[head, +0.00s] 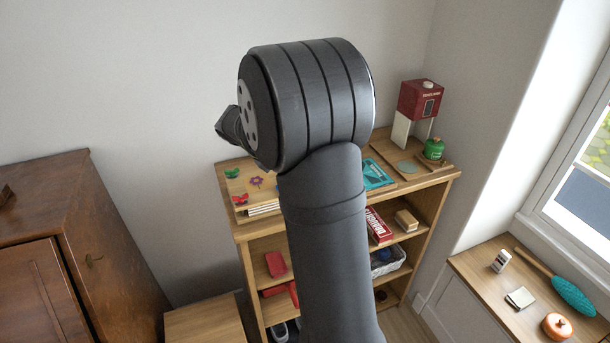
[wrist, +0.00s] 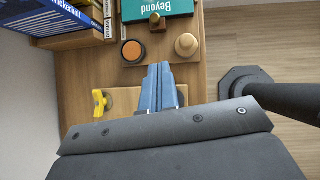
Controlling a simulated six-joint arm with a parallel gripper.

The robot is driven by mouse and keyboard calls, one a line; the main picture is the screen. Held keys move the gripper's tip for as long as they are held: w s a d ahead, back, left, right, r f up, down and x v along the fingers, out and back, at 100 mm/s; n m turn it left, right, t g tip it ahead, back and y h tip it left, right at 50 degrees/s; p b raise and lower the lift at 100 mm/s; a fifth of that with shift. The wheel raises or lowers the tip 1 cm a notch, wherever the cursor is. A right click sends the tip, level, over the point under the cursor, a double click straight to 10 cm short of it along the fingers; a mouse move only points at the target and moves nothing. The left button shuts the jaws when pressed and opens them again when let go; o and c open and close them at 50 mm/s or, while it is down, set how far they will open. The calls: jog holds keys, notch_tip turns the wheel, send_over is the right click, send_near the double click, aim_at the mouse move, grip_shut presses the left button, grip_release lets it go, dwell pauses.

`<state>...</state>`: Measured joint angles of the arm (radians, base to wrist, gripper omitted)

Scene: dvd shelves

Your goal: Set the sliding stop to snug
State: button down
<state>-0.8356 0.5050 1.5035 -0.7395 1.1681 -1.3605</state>
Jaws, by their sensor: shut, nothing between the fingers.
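My gripper (wrist: 159,68) shows in the wrist view with its blue fingers together and empty, over a wooden top. Beyond the fingertips, a small brown block with a brass knob (wrist: 156,22) sits against the edge of a teal "Beyond" case (wrist: 180,7). It looks like the sliding stop, but I cannot be sure. The fingers are apart from it in the picture. Any snug mark is not readable. In the head view my arm blocks the middle of the shelf, and my fingers are hidden.
Near the fingers are a round wooden knob (wrist: 187,45), a dark-rimmed orange disc (wrist: 132,50) and a yellow object (wrist: 101,102). Blue-spined cases (wrist: 40,18) stand at the left. In the head view, a red-and-white machine (head: 420,100) stands on the low bookcase (head: 440,180).

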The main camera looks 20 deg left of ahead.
jog(key=v, duration=0.3)
jog(key=shift+s+r, duration=0.15)
jog(key=shift+r, duration=0.1)
jog(key=w+d+f+m+g, duration=0.1)
jog(key=d+m, duration=0.1)
jog(key=w+d+m+g+y, duration=0.1)
jog(key=d+m+g, duration=0.1)
jog(key=w+d+f+m+g, duration=0.1)
jog(key=d+m, duration=0.1)
jog(key=shift+w+d+f+m+g+y, duration=0.2)
jog(key=shift+d+f+m+g+y, duration=0.1)
jog(key=shift+d+m+y, duration=0.1)
jog(key=w+d+r+m+g+y, duration=0.1)
jog(key=w+d+r+m+y, duration=0.3)
jog(key=w+d+m+y, duration=0.75)
jog(key=a+f, duration=0.1)
jog(key=f, duration=0.2)
jog(key=a+f+m+h, duration=0.1)
jog(key=a+f, duration=0.1)
jog(key=s+a+f+m+h, duration=0.1)
jog(key=f, duration=0.2)
jog(key=shift+a+f, duration=0.35)
jog(key=shift+s+a+f, duration=0.2)
jog(key=shift+s+a, duration=0.6)
jog(key=shift+a, duration=0.15)
jog(key=shift+s+a+f, duration=0.2)
jog(key=shift+s+a, duration=0.2)
jog(key=shift+a, duration=0.2)
